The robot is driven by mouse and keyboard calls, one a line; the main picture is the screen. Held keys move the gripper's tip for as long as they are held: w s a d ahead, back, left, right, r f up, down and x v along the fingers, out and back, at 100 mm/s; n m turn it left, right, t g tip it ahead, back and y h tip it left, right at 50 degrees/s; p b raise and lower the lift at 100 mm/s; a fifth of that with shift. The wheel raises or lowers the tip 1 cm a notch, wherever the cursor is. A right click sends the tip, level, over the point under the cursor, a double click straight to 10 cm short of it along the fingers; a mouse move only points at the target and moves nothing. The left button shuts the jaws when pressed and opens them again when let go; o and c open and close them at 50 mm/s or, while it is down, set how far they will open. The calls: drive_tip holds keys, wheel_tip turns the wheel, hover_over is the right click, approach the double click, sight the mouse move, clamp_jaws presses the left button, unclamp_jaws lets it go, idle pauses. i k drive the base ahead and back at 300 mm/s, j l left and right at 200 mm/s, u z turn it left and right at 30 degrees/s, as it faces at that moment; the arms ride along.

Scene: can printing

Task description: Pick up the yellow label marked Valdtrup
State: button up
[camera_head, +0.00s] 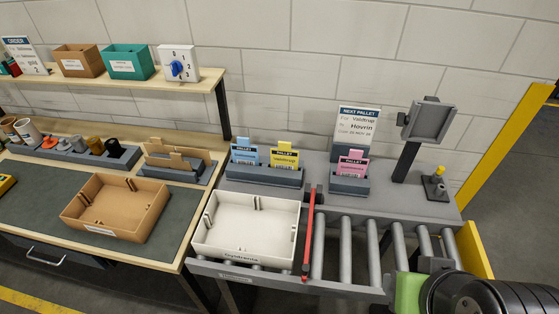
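The yellow label (284,157) stands upright in the right slot of a dark grey holder (264,175) on the grey conveyor table. "PALLET" is printed across its top; the smaller lettering is too small to read here. A blue label (245,155) stands to its left in the same holder. A pink label (352,168) stands in a separate holder to the right. My dark arm end (490,296) is at the bottom right, over the conveyor's right end and well away from the yellow label. Its fingers cannot be clearly made out.
A sign (357,127) reads "NEXT PALLET", Valdtrup and Hovrin. A white tray (247,228) sits in front of the yellow label, beside a red bar (309,237) and rollers (345,250). A grey screen (427,120) stands right. A brown tray (116,206) is on the left bench.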

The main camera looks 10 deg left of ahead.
sight(284, 158)
drive_tip(key=i+j+u, duration=0.1)
drive_tip(key=u, duration=0.35)
drive_tip(key=i+j+u, duration=0.2)
drive_tip(key=u, duration=0.2)
drive_tip(key=i+j+u, duration=0.1)
drive_tip(key=u, duration=0.35)
drive_tip(key=i+u, duration=0.2)
drive_tip(key=u, duration=0.2)
